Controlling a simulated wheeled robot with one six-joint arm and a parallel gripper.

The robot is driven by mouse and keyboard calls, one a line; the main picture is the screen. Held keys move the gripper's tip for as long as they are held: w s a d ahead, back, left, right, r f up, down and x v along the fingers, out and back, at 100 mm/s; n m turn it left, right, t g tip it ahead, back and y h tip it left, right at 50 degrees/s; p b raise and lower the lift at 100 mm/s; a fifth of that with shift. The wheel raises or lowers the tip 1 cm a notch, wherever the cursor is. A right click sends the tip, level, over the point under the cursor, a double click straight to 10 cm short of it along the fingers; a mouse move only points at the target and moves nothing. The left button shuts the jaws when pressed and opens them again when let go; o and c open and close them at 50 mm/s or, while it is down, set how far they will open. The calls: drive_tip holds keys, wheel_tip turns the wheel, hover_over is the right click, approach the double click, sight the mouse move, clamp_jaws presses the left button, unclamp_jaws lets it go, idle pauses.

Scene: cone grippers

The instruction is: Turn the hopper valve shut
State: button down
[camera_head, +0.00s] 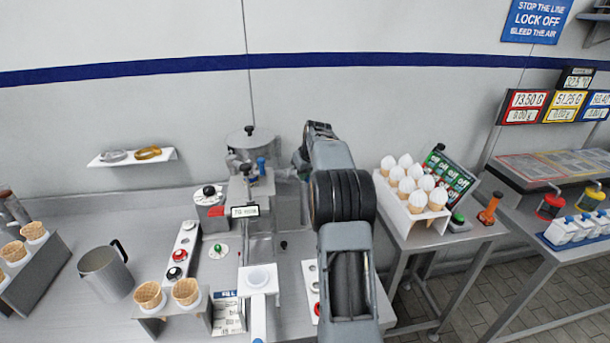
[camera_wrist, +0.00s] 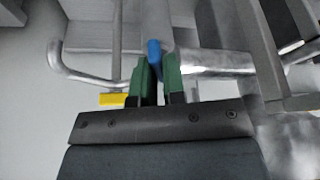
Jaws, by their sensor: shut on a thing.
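The steel hopper (camera_head: 250,142) with a lid stands at the back of the bench in the head view. A blue part (camera_head: 261,165) shows at its lower right. In the wrist view the blue valve handle (camera_wrist: 154,52) stands upright between the green fingertips of my gripper (camera_wrist: 156,74). The gripper is shut on the handle, beside a shiny steel pipe (camera_wrist: 215,62). In the head view my arm hides most of the gripper, to the right of the hopper. How far the valve is turned cannot be told.
A yellow part (camera_wrist: 113,99) lies close to the left finger. A bent steel rod (camera_wrist: 75,72) is at the left. On the bench are a steel jug (camera_head: 104,272), a cone holder (camera_head: 172,314) and button boxes. A white rack of filled cones (camera_head: 412,220) stands to the right of my arm.

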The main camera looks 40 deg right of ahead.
drive_tip(key=shift+a+m+h, duration=0.1)
drive_tip(key=shift+m+h, duration=0.6)
drive_tip(key=shift+m, duration=1.3)
drive_tip(key=shift+m+g, duration=0.3)
drive_tip(key=c, duration=1.2)
unclamp_jaws()
drive_tip(key=v, duration=1.3)
drive_tip(key=shift+a+r+b, duration=0.2)
drive_tip(key=shift+r+b, duration=0.1)
drive_tip(key=shift+r, duration=0.05)
drive_tip(key=shift+s, duration=0.15)
